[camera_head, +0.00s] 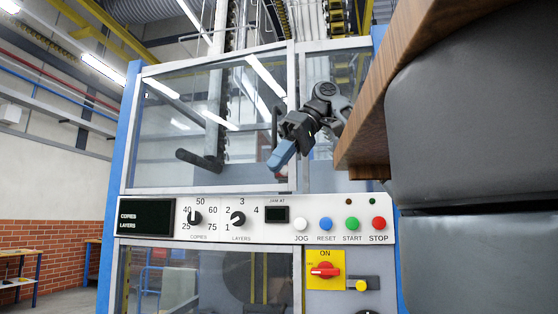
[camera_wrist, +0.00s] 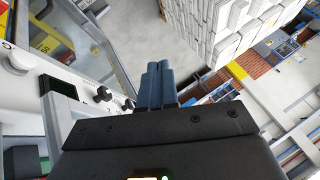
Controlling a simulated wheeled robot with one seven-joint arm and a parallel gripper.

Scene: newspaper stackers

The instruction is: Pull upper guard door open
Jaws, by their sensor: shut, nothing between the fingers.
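The upper guard door (camera_head: 190,135) is a clear panel in a grey frame, above the control panel. It looks closed in the head view. A dark upright handle (camera_head: 275,122) stands near its right edge, its lower part close to or behind my fingers. My gripper (camera_head: 275,163) is in front of the door's lower right part, its blue fingers pointing down and left. In the wrist view the fingers of my gripper (camera_wrist: 160,80) are together with nothing between them. Whether they touch the handle or door cannot be told. The handle is not clearly seen in the wrist view.
The control panel (camera_head: 259,215) has dials and coloured buttons below the door; black knobs (camera_wrist: 103,93) show in the wrist view. A lower clear door (camera_head: 190,275) is beneath. A wooden board edge (camera_head: 375,110) and dark grey padded blocks (camera_head: 470,120) fill the right of the head view.

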